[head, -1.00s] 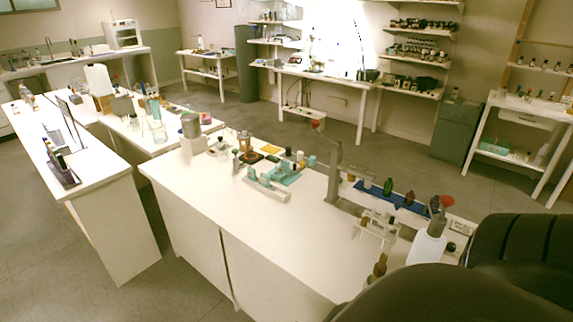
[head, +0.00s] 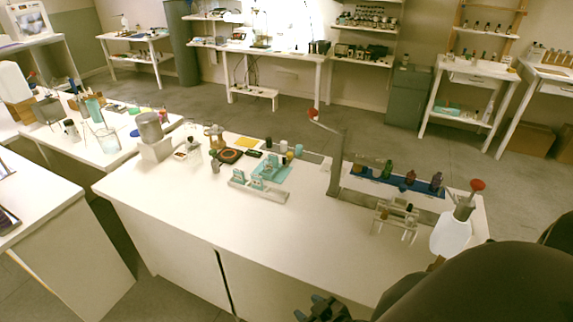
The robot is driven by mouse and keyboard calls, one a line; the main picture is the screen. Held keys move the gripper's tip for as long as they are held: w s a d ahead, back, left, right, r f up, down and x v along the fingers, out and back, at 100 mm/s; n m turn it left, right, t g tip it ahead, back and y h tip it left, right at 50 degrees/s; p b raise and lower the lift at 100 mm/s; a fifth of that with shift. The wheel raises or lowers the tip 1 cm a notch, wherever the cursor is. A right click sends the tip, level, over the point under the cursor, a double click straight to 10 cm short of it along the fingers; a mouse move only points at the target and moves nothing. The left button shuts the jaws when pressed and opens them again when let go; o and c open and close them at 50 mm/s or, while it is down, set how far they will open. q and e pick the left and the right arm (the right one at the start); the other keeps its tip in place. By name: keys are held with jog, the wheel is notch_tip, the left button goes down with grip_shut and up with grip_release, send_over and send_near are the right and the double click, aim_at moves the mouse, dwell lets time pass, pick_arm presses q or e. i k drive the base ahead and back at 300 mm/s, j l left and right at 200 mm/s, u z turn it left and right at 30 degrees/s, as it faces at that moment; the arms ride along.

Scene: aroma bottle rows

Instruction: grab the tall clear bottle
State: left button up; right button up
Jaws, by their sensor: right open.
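I cannot single out a tall clear bottle with certainty. A row of small bottles stands along a blue tray (head: 425,191) on the right of the white bench: a green bottle (head: 387,170), a reddish-brown bottle (head: 410,178) and a dark bottle (head: 436,182). A large whitish bottle (head: 450,236) with a red piece above it stands at the bench's right end, partly hidden by my dark arm. My right gripper (head: 320,309) shows at the bottom edge, open, in front of the bench and well apart from the bottles. My left gripper is not in view.
A small clear rack (head: 396,217) stands in front of the tray. A teal holder (head: 262,182) sits mid-bench. The bench's front half (head: 290,235) is clear.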

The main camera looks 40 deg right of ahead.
aim_at(267, 163)
jog(key=i+j+z, duration=0.9)
jog(key=j+z, duration=0.15)
jog(key=j, duration=0.25)
